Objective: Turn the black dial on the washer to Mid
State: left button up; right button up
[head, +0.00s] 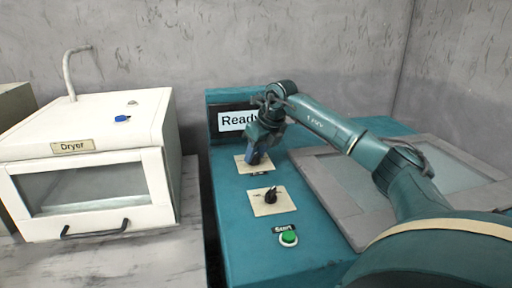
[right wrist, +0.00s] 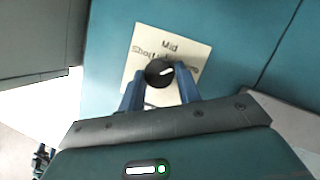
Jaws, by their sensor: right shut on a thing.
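The teal washer (head: 235,230) has two cream dial plates on its top. My right gripper (head: 256,159) points down at the rear plate (head: 241,165) and hides the dial there in the head view. In the right wrist view, its blue fingers (right wrist: 161,88) are shut on the black dial (right wrist: 158,73), one on each side. The dial's white mark points right and slightly up in that view. The plate reads "Mid" above the dial and "Short" to its left; the lettering on the right is mostly hidden. My left gripper is not in view.
A second black dial (head: 270,196) sits on the front plate, with a green Start button (head: 289,239) nearer the front. A "Ready" display (head: 233,121) stands behind. The washer's grey-framed lid (head: 330,198) lies right. A white dryer (head: 90,165) stands left, across a gap.

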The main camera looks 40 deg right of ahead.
jog(key=shift+d+r+n+y+p, duration=0.1)
jog(key=shift+r+n+y+p, duration=0.2)
jog(key=shift+n+p, duration=0.6)
jog(key=n+g+y+p, duration=0.1)
jog(key=n+p, duration=0.2)
jog(key=shift+w+f+n, duration=0.1)
jog(key=shift+n, duration=0.2)
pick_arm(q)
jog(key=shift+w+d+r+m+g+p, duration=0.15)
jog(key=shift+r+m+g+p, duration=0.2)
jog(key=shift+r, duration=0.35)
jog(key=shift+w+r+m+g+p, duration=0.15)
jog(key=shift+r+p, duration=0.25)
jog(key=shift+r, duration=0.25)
pick_arm(e)
jog(key=shift+w+d+f+n+g+y, duration=0.1)
jog(key=shift+n+g+y, duration=0.2)
jog(key=shift+n, duration=0.7)
jog(key=shift+d+f+n+g+y, duration=0.15)
jog(key=shift+n+y, duration=0.25)
jog(key=shift+n, duration=0.6)
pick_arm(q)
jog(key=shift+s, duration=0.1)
pick_arm(e)
jog(key=shift+a, duration=0.1)
jog(key=o, duration=1)
jog(key=shift+c, duration=0.2)
jog(key=v, duration=1.3)
jog(key=shift+r, duration=0.2)
